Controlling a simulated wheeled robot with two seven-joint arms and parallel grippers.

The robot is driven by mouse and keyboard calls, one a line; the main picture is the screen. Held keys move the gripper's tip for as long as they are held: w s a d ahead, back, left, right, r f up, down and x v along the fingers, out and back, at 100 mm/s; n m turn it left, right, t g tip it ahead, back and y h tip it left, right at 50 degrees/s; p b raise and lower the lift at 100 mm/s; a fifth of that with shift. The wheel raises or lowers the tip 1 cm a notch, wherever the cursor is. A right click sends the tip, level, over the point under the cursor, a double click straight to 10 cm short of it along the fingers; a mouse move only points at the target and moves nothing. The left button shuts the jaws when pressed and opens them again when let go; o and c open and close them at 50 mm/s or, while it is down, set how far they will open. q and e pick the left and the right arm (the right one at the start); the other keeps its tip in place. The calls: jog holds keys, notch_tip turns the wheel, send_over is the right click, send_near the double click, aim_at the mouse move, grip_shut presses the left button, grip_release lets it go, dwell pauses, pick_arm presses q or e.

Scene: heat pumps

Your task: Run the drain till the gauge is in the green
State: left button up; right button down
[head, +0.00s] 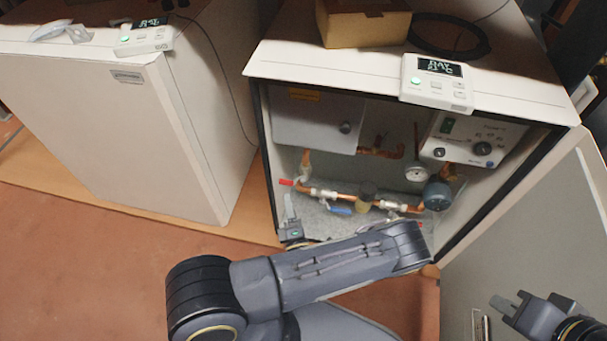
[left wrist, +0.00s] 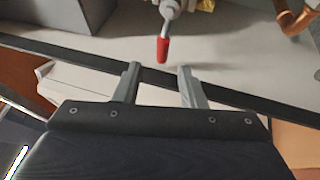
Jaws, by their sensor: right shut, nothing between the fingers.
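The open heat pump cabinet (head: 257,150) holds copper pipes with several valves. A small round gauge (head: 417,173) hangs on the pipework; its needle and colour bands are too small to read. A red-tipped valve handle (head: 286,182) sticks out at the left end of the lower pipe, and a blue handle (head: 340,211) sits further right. My left gripper (head: 291,205) is at the cabinet's front left, just below the red handle. In the left wrist view its fingers (left wrist: 158,72) are apart, with the red handle (left wrist: 162,50) just beyond the gap. My right gripper (head: 507,303) is shut and empty at lower right.
A closed white unit (head: 140,130) stands at left. The cabinet's open door (head: 540,220) is at right. A thermostat (head: 437,84) and a cardboard box (head: 362,25) rest on top. A control panel (head: 475,138) and grey box (head: 318,122) are inside. Floor is clear at lower left.

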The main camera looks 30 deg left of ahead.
aim_at(284, 181)
pick_arm(q)
jog(key=w+a+n+g+y, duration=0.1)
jog(key=w+g, duration=0.1)
jog(key=w+a+r+n+g+y, duration=0.1)
jog(key=w+a+n+g, duration=0.1)
jog(key=w+a+n+g+y, duration=0.1)
jog(key=g, duration=0.1)
jog(key=shift+w+a+r+n+y, duration=0.15)
jog(key=shift+w+r+n+y, duration=0.05)
jog(key=shift+w+n+y, duration=0.2)
grip_shut()
